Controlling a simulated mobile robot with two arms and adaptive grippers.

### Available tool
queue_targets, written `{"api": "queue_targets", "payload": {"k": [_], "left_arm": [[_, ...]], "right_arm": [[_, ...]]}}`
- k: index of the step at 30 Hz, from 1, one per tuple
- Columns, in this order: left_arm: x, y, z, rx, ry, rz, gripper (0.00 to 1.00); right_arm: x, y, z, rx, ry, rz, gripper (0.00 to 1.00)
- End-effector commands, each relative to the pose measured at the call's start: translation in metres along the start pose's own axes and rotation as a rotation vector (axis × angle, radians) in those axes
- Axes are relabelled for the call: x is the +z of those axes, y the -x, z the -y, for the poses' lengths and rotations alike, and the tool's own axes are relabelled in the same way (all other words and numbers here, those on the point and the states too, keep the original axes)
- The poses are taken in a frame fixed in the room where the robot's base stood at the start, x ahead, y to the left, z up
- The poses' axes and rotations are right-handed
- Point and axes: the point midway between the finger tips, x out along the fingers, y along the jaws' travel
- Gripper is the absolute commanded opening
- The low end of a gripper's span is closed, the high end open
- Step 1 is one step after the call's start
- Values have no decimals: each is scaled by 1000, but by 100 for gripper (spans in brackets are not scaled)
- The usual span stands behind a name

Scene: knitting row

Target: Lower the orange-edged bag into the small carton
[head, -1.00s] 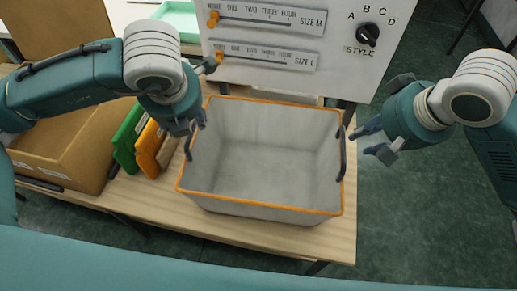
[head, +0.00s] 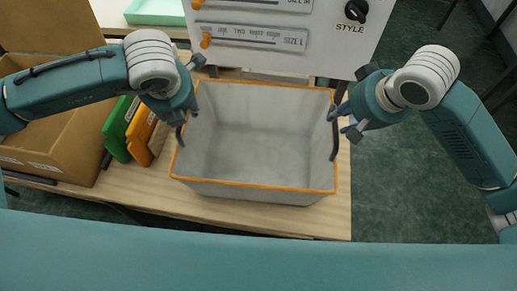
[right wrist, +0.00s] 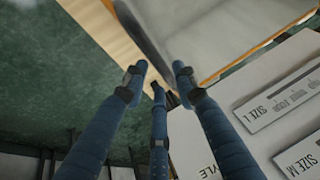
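The orange-edged bag (head: 255,187) is a grey, open-topped, box-shaped bag with a dark handle at each side. It stands upright on the wooden table and looks empty inside. My left gripper (head: 187,112) is at its left handle; the hand hides the fingers, so its grip is unclear. My right gripper (head: 338,118) is at the right handle, and its fingers are spread in the right wrist view (right wrist: 157,84), close to the bag's side (right wrist: 205,35). A brown open carton (head: 45,163) stands at the left, partly behind my left arm.
Green (head: 117,130) and orange (head: 140,133) folder-like items stand between carton and bag. A white panel (head: 330,45) with sliders and a style knob (head: 357,10) rises behind the bag. The table's bare front edge (head: 250,222) is clear. A mint tray (head: 155,12) lies at the back.

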Motion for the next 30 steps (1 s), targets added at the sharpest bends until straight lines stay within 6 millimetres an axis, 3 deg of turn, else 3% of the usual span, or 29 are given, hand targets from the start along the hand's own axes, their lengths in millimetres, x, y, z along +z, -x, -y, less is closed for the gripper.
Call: {"api": "queue_targets", "payload": {"k": [7, 19, 24, 26, 30], "left_arm": [[0, -30, 0, 1, 0, -1, 42], [0, -37, 0, 0, -1, 0, 42], [0, -36, 0, 0, -1, 0, 10], [0, -36, 0, 0, -1, 0, 0], [0, -36, 0, 0, -1, 0, 0]], "right_arm": [[1, -30, 0, 1, 0, 1, 28], [0, -37, 0, 0, 0, 0, 28], [0, -36, 0, 0, 0, 0, 0], [0, -36, 0, 0, 0, 0, 0], [0, -36, 0, 0, 0, 0, 0]]}}
